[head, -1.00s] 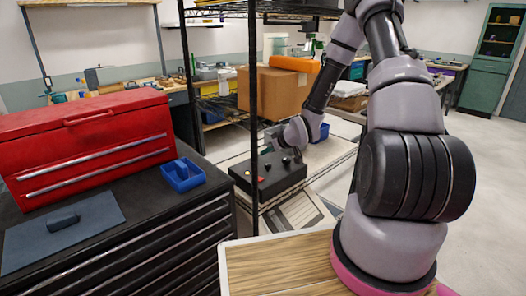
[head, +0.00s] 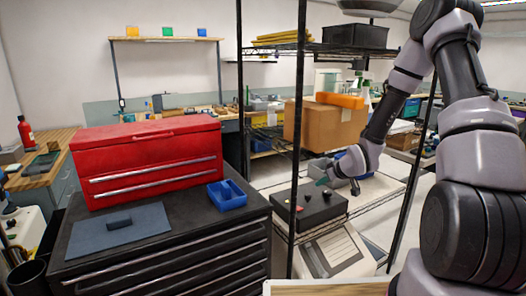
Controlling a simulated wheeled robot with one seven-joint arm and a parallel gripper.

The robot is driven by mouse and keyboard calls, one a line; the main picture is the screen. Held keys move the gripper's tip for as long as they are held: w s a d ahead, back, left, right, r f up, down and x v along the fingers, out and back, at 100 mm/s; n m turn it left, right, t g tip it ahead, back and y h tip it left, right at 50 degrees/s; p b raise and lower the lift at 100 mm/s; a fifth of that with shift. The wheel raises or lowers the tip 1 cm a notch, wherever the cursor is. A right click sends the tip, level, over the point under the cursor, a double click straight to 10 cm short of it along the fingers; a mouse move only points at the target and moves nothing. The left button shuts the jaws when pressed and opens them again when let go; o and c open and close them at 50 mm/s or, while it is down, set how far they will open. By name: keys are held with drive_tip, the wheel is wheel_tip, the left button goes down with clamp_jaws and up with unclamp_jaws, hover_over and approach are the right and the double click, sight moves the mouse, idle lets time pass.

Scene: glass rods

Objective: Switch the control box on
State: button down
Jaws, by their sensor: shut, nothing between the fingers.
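The control box (head: 322,212) is a black box on the lower wire shelf of the rack. Small red and yellow controls show on its top, and a small dark and pale part sits near its far edge. The position of its switch is too small to read. My gripper (head: 324,180) is shut and empty, just above the far side of the box. I cannot tell whether it touches the box.
A dark rack post (head: 298,130) stands in front of the box's left part. A cardboard box (head: 322,127) with an orange item (head: 340,100) is behind. A red toolbox (head: 150,155) and blue bin (head: 227,195) sit on the black cabinet at left.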

drive_tip(key=s+d+r+m+h, duration=0.15)
drive_tip(key=s+r, duration=0.25)
drive_tip(key=r, duration=0.4)
drive_tip(key=s+d+r+m+g+h, duration=0.1)
drive_tip(key=s+d+r+m, duration=0.15)
drive_tip(key=r, duration=0.55)
drive_tip(key=s+d+r+m+h, duration=0.1)
drive_tip(key=s+d+r+h, duration=0.1)
drive_tip(key=s+r, duration=0.5)
drive_tip(key=s+a+r+m+y, duration=0.1)
drive_tip(key=s+r+m, duration=0.1)
drive_tip(key=s+r, duration=0.4)
drive_tip(key=s+a+r+m+y, duration=0.1)
drive_tip(key=s+a+r+m, duration=0.1)
drive_tip(key=s+r, duration=0.4)
drive_tip(key=s+m, duration=0.1)
drive_tip(key=s, duration=0.4)
drive_tip(key=shift+s+r, duration=0.3)
drive_tip(key=shift+s, duration=0.05)
